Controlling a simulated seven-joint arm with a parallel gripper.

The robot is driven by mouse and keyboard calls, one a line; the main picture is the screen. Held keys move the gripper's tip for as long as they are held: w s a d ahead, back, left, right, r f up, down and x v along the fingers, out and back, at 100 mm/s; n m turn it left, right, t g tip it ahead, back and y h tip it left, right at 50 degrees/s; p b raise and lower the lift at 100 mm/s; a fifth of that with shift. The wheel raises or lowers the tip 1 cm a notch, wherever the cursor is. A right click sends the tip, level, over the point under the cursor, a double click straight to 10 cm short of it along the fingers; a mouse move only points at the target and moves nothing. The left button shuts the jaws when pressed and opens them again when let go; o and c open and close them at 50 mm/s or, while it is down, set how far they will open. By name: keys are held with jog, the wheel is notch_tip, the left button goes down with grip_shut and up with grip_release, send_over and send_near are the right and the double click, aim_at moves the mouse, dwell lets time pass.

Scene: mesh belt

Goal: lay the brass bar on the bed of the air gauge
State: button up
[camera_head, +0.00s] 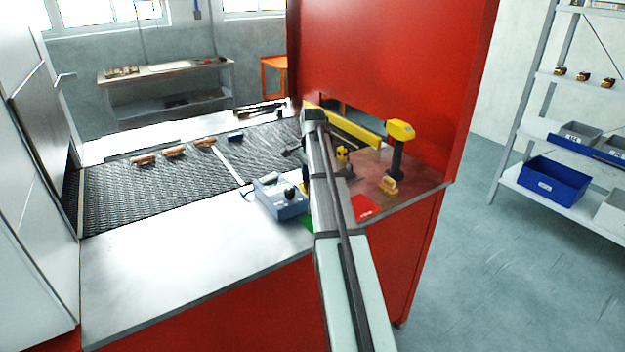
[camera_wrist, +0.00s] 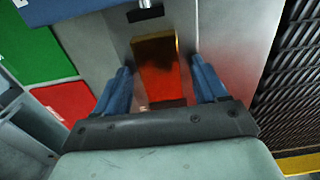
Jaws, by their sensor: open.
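In the wrist view my gripper (camera_wrist: 160,72) is open, with a blue finger on each side of the brass bar (camera_wrist: 158,58). The bar is orange-brown, with a dark shadow across it, and lies over a grey metal surface. Gaps show between the bar and both fingers. I cannot tell whether this surface is the bed of the air gauge. A blue bench instrument with a display and a dark knob, probably the air gauge (camera_head: 280,197), stands left of my arm in the head view. My arm hides the gripper and the bar there.
Several brownish pieces (camera_head: 175,151) lie on the mesh belt (camera_head: 140,192). A green patch (camera_wrist: 36,42) and a red patch (camera_wrist: 68,103) lie left of the fingers. A yellow-topped post (camera_head: 398,145) stands right of my arm. The front steel top (camera_head: 170,270) is clear.

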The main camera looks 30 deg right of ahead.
jog(key=shift+r, duration=0.15)
notch_tip(320, 180, up, 12)
dwell(0.6)
